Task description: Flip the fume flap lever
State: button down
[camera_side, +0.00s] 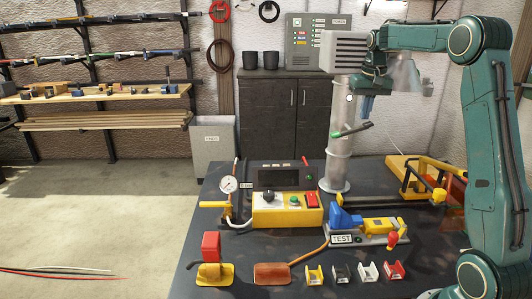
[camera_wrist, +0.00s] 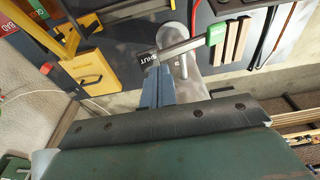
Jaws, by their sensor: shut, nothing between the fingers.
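The fume flap lever (camera_side: 352,130) has a green grip and sticks out from the upright grey metal duct (camera_side: 339,165), sloping up to the right. In the wrist view the lever (camera_wrist: 190,46) is a grey bar with a green end, lying across the duct, and a dark plate reading SHUT (camera_wrist: 147,57) sits by its other end. My gripper (camera_side: 366,110) hangs above the lever, apart from it, with its blue fingers pointing down. In the wrist view my gripper (camera_wrist: 157,76) is shut and empty, its tips near the SHUT plate.
The dark bench (camera_side: 215,178) holds a yellow control box (camera_side: 287,212), a blue and yellow clamp (camera_side: 365,224) and several small coloured blocks in front. A yellow-framed fixture (camera_side: 425,180) stands right of the duct. A grey slatted hood (camera_side: 350,50) is beside my wrist.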

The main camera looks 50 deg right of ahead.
aim_at(363, 127)
jog(key=shift+f, duration=1.45)
dwell(1.3)
jog(key=shift+r, duration=3.5)
jog(key=shift+a, duration=0.15)
